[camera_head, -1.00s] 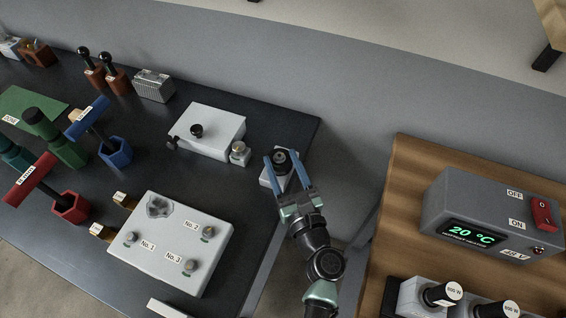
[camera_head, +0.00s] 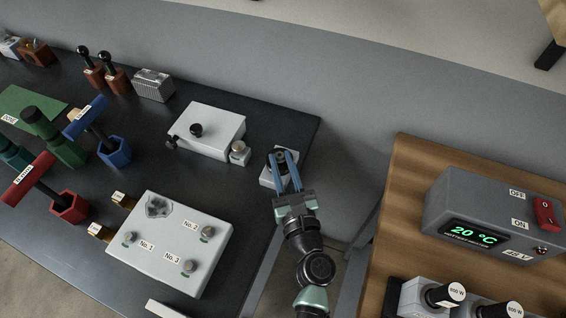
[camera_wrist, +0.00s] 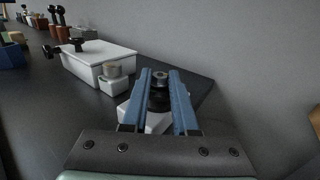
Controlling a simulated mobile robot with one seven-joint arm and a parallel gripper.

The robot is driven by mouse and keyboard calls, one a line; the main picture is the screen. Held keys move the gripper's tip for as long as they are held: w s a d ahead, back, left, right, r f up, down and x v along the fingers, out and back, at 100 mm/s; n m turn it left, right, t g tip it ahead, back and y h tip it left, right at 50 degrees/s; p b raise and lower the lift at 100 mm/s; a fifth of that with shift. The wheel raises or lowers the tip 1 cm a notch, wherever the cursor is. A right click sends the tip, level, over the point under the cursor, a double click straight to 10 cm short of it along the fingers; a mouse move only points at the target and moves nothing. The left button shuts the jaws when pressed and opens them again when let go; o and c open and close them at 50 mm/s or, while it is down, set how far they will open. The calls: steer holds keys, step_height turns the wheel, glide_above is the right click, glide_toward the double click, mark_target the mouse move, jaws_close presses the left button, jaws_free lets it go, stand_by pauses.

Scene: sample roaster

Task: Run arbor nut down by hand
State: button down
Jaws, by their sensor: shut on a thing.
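My gripper (camera_head: 283,160) reaches the right end of the dark bench. Its two blue fingers are shut on a dark round arbor nut (camera_wrist: 159,97), which shows between them in the wrist view. The nut sits above a small white block (camera_head: 267,181) near the bench's right edge, and this block also shows in the wrist view (camera_wrist: 126,113). The fingers and the nut hide most of the arbor, so I cannot tell how far down the nut sits.
Just left stand a small white block with a metal cylinder (camera_head: 239,148) and a white box with black knobs (camera_head: 215,128). A white plate with numbered knobs (camera_head: 165,250) lies nearer. The wooden table (camera_head: 400,180) with a grey control box (camera_head: 470,205) is right, across a gap.

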steer(key=m+h+b, duration=0.1)
steer(key=h, duration=0.1)
steer(key=m+h+b, duration=0.1)
steer(key=h+b, duration=0.1)
steer(key=a+m+h+b, duration=0.1)
steer(key=m+h, duration=0.1)
steer(key=shift+a+f+b, duration=0.1)
steer(key=shift+f+b, duration=0.15)
steer(key=shift+b, duration=0.1)
steer(key=shift+a+r+m+g+h+b, duration=0.15)
steer(key=shift+m+g+h+b, duration=0.15)
steer(key=shift+m+h+b, duration=1.2)
steer(key=shift+h+p, duration=0.5)
steer(key=shift+h, duration=0.2)
steer(key=c, duration=0.7)
jaws_free()
steer(key=shift+r, duration=0.1)
